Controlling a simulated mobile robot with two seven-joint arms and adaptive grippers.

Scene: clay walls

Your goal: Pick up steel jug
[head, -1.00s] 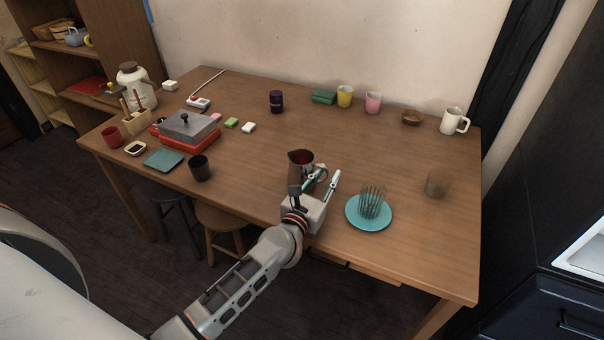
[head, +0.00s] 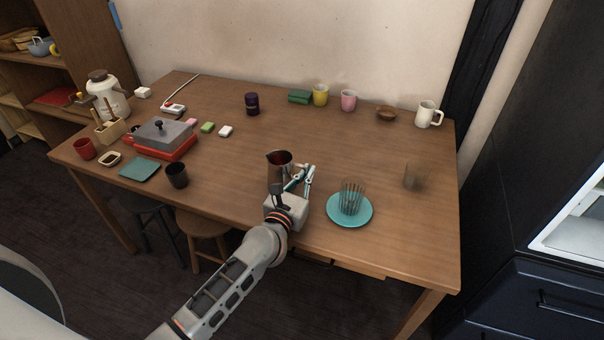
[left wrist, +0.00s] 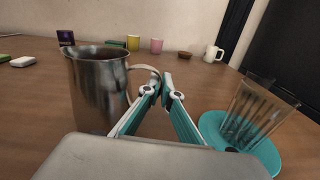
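The steel jug (head: 279,172) stands upright on the wooden table near its front edge, with a dark reddish inside showing in the head view. In the left wrist view the jug (left wrist: 98,92) is at the left, its handle pointing right toward my fingers. My left gripper (head: 304,174) is at the jug's right side. Its fingertips (left wrist: 162,82) have come together at the handle, which passes between them; part of the handle is hidden by the fingers. The jug appears to rest on the table. My right gripper is in neither view.
A teal plate (head: 362,219) with a ribbed clear glass (head: 351,196) is close to the right of the gripper. Another glass (head: 414,176) stands farther right. A black cup (head: 177,176) is to the left. The table middle behind the jug is clear.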

